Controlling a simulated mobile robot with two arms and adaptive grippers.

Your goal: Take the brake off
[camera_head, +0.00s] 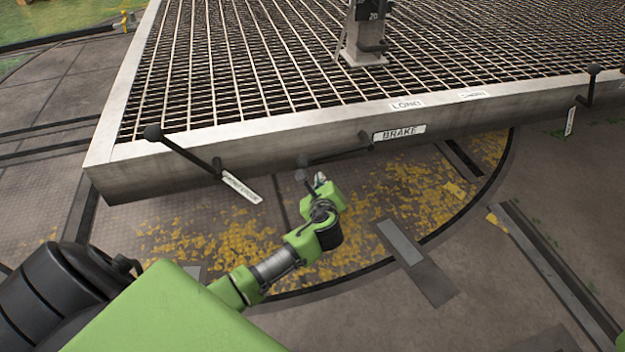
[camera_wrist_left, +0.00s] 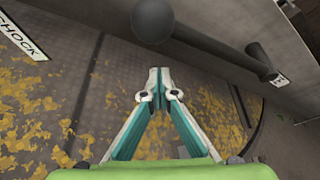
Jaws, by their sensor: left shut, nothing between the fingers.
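The brake lever (camera_head: 335,154) is a dark bar sticking out from the platform's front edge beside the white BRAKE label (camera_head: 400,132). It points to the left and ends in a dark ball knob. In the left wrist view the round knob (camera_wrist_left: 153,19) is large and close, just beyond the fingertips, with the bar running right from it. My left gripper (camera_head: 319,179) is just below and right of the lever's knob end. Its fingertips (camera_wrist_left: 159,82) are together in the left wrist view, with nothing between them. My right gripper is not in view.
A second lever (camera_head: 185,152) with a ball knob and its own label (camera_head: 241,187) is at the left. Another lever (camera_head: 589,85) is at the far right. The grated platform (camera_head: 230,133) overhangs the floor. A grey post (camera_head: 362,40) stands on the grating.

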